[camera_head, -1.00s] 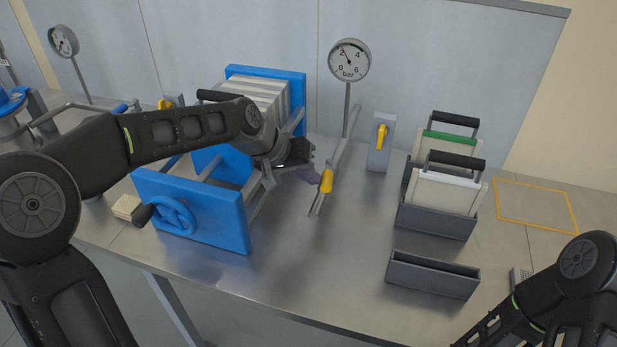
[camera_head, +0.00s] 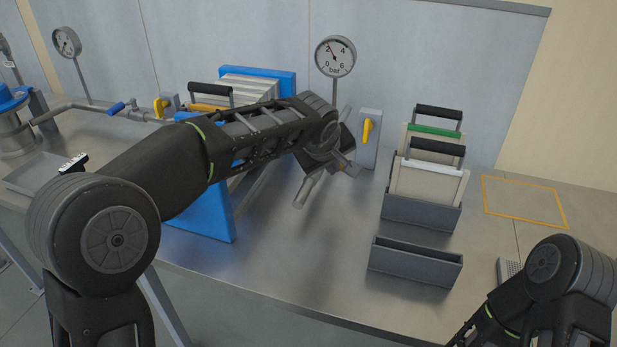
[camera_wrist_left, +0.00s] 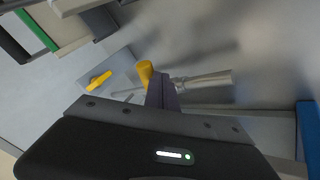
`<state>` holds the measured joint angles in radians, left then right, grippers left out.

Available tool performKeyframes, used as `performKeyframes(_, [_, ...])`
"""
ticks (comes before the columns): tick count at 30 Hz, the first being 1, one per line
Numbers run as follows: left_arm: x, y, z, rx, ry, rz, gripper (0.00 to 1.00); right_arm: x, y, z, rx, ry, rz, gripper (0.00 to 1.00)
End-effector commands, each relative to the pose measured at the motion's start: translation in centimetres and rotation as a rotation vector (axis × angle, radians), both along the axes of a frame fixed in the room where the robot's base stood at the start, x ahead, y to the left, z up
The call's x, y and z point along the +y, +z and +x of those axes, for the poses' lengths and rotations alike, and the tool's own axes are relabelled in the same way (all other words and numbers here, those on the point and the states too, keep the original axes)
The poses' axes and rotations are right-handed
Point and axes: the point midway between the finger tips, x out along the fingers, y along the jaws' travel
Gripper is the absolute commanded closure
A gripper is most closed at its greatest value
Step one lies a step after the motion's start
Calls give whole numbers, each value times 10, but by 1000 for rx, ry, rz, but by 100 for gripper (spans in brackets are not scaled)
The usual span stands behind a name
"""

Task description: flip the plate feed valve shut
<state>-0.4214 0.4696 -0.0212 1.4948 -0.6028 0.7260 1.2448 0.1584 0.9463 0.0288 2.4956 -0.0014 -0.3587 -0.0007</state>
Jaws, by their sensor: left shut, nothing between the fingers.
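A bare metal pipe (camera_head: 306,187) lies beside the blue press and ends towards the front of the table. It also shows in the left wrist view (camera_wrist_left: 208,79), with a yellow handle grip (camera_wrist_left: 145,73) near its far end. In the head view my left gripper (camera_head: 349,167) hides that grip. The gripper is shut and empty. In the left wrist view its dark fingers (camera_wrist_left: 163,92) are close beside the grip; whether they touch it I cannot tell. Another yellow lever (camera_head: 367,131) stands upright on a grey block behind my gripper. My right gripper is out of view.
The blue press (camera_head: 207,213) stands left of the pipe, partly behind my arm. Grey racks with handled plates (camera_head: 428,180) and an empty grey tray (camera_head: 415,262) are to the right. A gauge (camera_head: 336,57) stands behind.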

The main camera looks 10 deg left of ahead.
Motion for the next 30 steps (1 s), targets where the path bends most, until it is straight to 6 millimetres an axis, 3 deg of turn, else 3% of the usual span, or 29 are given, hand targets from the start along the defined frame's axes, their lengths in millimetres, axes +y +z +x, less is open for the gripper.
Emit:
performKeyframes(3, [-17, -5, 5, -1, 94, 3, 100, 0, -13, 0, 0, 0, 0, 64])
performKeyframes(12, [-32, -2, 20, 1, 323, 1, 100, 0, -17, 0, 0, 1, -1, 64])
performKeyframes(30, [-38, 0, 30, -3, 312, -6, 100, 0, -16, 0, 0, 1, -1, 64])
